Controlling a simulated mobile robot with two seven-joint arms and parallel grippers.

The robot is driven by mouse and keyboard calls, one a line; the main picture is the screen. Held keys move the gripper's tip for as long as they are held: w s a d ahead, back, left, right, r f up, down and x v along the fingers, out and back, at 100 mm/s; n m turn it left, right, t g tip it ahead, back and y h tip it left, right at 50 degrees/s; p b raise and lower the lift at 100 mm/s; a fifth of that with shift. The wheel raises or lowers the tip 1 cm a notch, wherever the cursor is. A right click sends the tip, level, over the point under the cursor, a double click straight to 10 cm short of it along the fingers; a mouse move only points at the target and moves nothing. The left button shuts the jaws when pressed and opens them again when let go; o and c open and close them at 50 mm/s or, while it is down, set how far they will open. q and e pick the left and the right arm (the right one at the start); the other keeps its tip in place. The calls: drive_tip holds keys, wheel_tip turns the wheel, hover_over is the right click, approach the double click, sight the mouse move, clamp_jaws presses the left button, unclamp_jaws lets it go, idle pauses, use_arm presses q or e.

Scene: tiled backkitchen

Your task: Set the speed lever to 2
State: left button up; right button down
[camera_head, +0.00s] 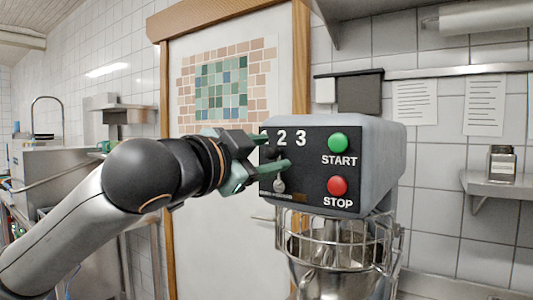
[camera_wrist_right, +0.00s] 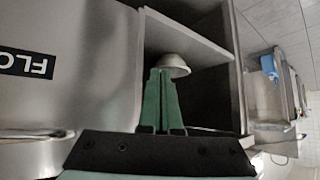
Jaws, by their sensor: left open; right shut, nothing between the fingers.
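The mixer's control panel (camera_head: 312,172) is dark, with white numbers 1, 2, 3 along its top, a green START button (camera_head: 338,142) and a red STOP button (camera_head: 337,186). A small grey metal knob (camera_head: 279,186), seemingly part of the speed lever, shows low on the panel's left side. My left gripper (camera_head: 275,152) is open in front of the panel's left part, its fingers under the numbers and partly covering the 1. The lower finger is just above the knob. The lever's upper part and setting are hidden or unclear. My right gripper (camera_wrist_right: 162,100) is shut and empty.
A metal bowl (camera_head: 335,264) and wire guard (camera_head: 325,238) sit below the mixer head. In the right wrist view, a small bowl (camera_wrist_right: 170,65) appears just beyond the right fingertips near a shelf (camera_wrist_right: 190,38). A wall shelf (camera_head: 490,186) with a jar is at right.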

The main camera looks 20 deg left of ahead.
use_arm(q)
drive_tip(key=b+v, duration=0.2)
drive_tip(key=v, duration=1)
drive_tip(key=shift+s+b, duration=0.25)
drive_tip(key=shift+b, duration=0.1)
drive_tip(key=shift+a, duration=0.1)
